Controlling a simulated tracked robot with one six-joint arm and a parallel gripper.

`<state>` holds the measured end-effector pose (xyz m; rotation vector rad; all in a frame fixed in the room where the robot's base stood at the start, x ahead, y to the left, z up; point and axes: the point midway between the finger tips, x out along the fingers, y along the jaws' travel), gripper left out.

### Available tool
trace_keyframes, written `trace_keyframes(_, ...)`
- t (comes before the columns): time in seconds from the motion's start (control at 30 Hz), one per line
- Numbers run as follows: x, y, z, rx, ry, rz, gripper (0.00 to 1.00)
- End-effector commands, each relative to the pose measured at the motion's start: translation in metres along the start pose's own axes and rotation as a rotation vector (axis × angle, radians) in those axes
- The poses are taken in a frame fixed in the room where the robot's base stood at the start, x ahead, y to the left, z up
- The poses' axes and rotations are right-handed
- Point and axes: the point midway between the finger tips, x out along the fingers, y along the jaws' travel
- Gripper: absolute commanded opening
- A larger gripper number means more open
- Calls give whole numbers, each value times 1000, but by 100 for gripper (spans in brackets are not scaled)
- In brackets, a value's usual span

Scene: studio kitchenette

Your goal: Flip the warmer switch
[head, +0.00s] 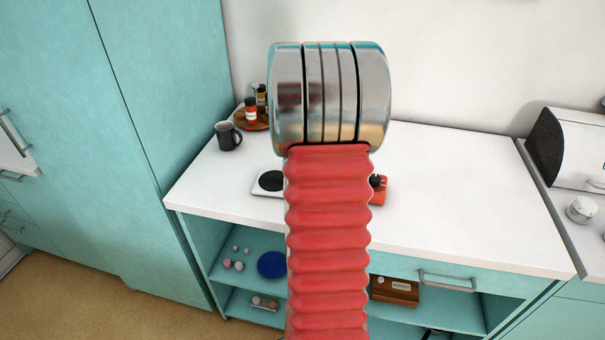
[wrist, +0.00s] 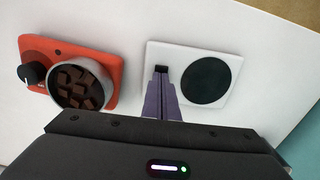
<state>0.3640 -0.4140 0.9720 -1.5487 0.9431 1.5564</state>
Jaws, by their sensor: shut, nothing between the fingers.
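The warmer is a white square plate (wrist: 208,52) with a dark round disc, lying on the white counter. It also shows in the head view (head: 259,190), partly hidden behind my arm. A small black switch (wrist: 160,68) sits near its left edge in the wrist view. My gripper (wrist: 163,80) is shut and empty, its purple fingers together. Their tips are over the warmer's left part, right at the switch. I cannot tell whether they touch it or which way the switch is set. My arm hides the gripper in the head view.
Left of the warmer in the wrist view is an orange-red appliance (wrist: 110,60) with a black knob and a metal pot (wrist: 94,85) of brown cubes. A dark mug (head: 228,136) and a round wooden tray (head: 246,119) with jars stand at the back left. The counter's right side is clear.

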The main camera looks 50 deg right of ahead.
Motion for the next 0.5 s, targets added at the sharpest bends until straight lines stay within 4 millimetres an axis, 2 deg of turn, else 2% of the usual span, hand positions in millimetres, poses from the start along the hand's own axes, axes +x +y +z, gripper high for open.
trace_keyframes(0.17,-23,-1,1,-2,3,-1,0)
trace_keyframes(0.5,-84,-1,1,-1,5,-2,0)
